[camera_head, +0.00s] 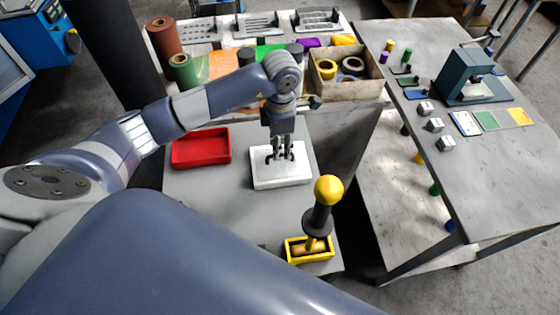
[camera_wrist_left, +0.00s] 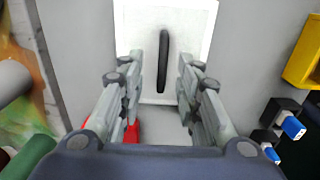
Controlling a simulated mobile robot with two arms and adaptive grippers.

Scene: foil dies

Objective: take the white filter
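A flat white square piece (camera_head: 298,177), which I take for the white filter, lies on the grey table in the head view. In the left wrist view the white piece (camera_wrist_left: 207,18) has a dark upright bar (camera_wrist_left: 164,62), like a handle, at its middle. My left gripper (camera_head: 280,157) points down over the white piece in the head view. In the left wrist view its two fingers (camera_wrist_left: 161,75) are apart, one on each side of the bar, with nothing held. I cannot tell how far the fingertips are above it. My right gripper is not in view.
A red tray (camera_head: 201,147) is left of the white piece. Behind are a box of tape rolls (camera_head: 372,90) and coloured rolls. A side table (camera_head: 475,190) stands right, across a gap.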

